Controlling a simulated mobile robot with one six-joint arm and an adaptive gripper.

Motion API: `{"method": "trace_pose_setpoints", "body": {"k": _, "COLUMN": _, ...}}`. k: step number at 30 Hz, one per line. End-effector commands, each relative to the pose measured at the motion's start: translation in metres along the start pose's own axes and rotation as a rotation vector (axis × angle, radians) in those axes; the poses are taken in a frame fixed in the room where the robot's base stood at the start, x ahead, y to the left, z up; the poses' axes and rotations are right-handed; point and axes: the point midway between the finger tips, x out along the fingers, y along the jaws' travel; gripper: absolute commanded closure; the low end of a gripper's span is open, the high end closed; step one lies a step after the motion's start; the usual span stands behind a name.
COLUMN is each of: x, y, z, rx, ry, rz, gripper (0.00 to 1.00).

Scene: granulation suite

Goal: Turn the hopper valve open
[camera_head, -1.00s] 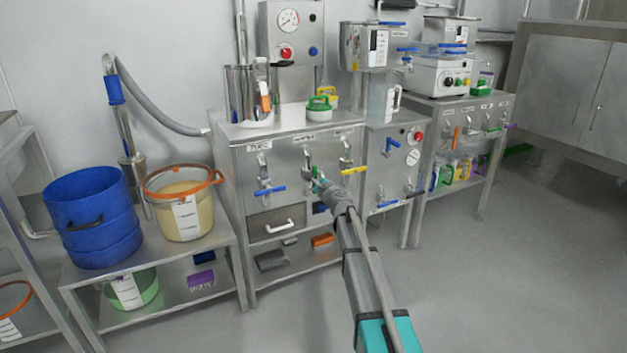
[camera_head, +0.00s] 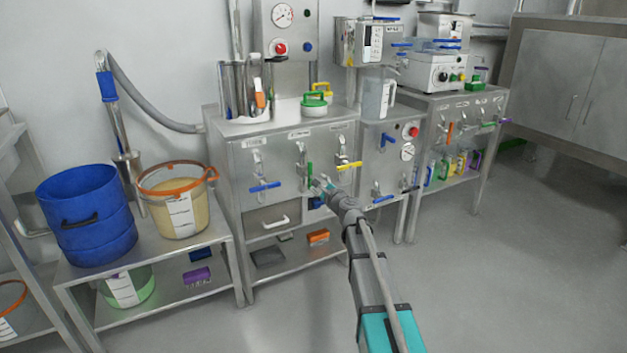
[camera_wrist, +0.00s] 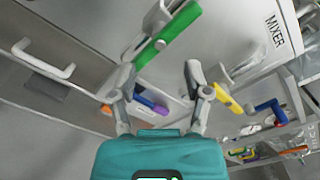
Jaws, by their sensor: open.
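A steel cabinet front (camera_head: 285,215) carries three lever valves in a row. The left one has a blue handle (camera_head: 265,187) lying level. The middle one has a green handle (camera_head: 309,171) hanging upright. The right one has a yellow handle (camera_head: 349,166) lying near level. The label above the middle valve is too small to read, so I cannot tell surely which is the hopper valve. My gripper (camera_head: 320,184) is open and empty, just right of the green handle. In the wrist view, the green handle (camera_wrist: 168,34) ends close to the left finger of my gripper (camera_wrist: 158,72).
The yellow handle (camera_wrist: 228,100) is close to the right finger, near a "MIXER" label (camera_wrist: 275,30). A white drawer handle (camera_head: 275,222) sits below the valves. A blue drum (camera_head: 85,215) and an orange-rimmed bucket (camera_head: 172,200) stand left. The right floor is clear.

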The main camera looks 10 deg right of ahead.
Motion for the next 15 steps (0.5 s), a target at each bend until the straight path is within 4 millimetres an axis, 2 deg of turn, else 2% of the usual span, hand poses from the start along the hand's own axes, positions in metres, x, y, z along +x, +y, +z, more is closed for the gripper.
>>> {"method": "trace_pose_setpoints", "body": {"k": 1, "x": -0.012, "y": 0.001, "z": 0.001, "rx": -0.001, "ry": 0.001, "rz": -0.001, "gripper": 0.37}}
{"method": "trace_pose_setpoints", "body": {"k": 6, "x": -0.032, "y": 0.000, "z": 0.000, "rx": -0.001, "ry": 0.001, "rz": 0.000, "gripper": 0.37}}
{"method": "trace_pose_setpoints", "body": {"k": 15, "x": -0.044, "y": 0.000, "z": 0.000, "rx": -0.002, "ry": 0.000, "rz": 0.000, "gripper": 0.37}}
